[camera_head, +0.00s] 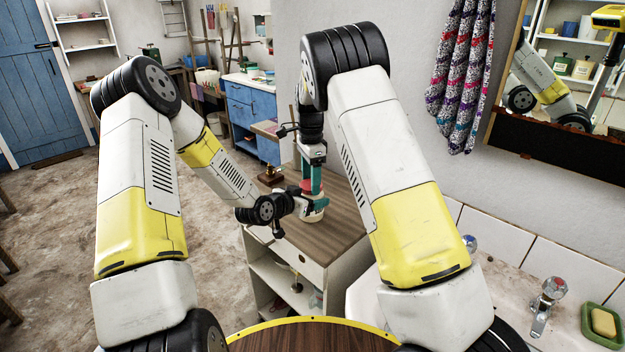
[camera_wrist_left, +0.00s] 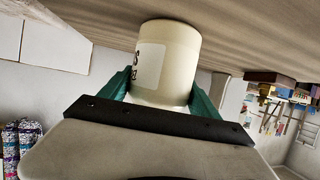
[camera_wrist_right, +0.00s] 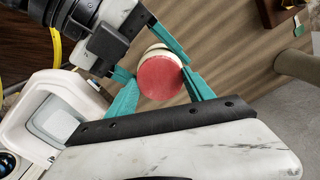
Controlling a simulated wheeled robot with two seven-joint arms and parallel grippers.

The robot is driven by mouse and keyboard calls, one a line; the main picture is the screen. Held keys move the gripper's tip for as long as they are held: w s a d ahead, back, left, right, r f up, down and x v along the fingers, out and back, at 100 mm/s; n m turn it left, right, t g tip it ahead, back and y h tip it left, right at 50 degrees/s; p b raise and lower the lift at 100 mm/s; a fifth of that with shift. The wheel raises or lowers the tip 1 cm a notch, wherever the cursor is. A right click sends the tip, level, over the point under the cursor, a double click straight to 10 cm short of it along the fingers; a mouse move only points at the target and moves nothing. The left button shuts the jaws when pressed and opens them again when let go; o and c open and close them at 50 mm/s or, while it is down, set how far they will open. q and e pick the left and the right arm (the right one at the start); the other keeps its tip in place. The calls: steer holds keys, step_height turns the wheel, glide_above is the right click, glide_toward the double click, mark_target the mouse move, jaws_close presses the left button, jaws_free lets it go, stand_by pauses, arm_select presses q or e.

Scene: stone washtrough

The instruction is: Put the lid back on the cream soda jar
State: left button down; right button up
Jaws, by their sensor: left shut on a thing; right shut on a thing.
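The cream soda jar (camera_head: 314,215) stands upright on the wooden cabinet top (camera_head: 336,235). In the left wrist view the jar (camera_wrist_left: 170,62) shows part of a printed label. My left gripper (camera_head: 310,206) reaches in from the left and is shut around the jar's sides. The red lid (camera_wrist_right: 160,78) is between the fingers of my right gripper (camera_wrist_right: 161,86), which comes down from above and is shut on it. The lid also shows small in the head view (camera_head: 306,186). It is over the jar, whose cream rim peeks out at one side. I cannot tell whether lid and jar touch.
A small brown object (camera_head: 271,175) stands on the cabinet top, left of the jar. A tap (camera_head: 547,300) and a green soap dish (camera_head: 603,325) are at the lower right. A patterned cloth (camera_head: 462,75) hangs on the wall. The cabinet top right of the jar is clear.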

arm_select(q)
steer(key=shift+s+f, duration=0.1)
steer(key=shift+s, duration=0.05)
arm_select(e)
steer(key=m, duration=0.7)
steer(key=shift+w+d+r+m, duration=0.1)
steer(key=shift+w+d+m, duration=0.1)
steer(key=shift+w+m, duration=0.1)
steer(key=m, duration=0.4)
steer(key=shift+s, duration=0.1)
steer(key=m, duration=0.5)
steer(key=o, duration=1.4)
steer(key=shift+s, duration=0.1)
arm_select(q)
steer(key=shift+a, duration=0.1)
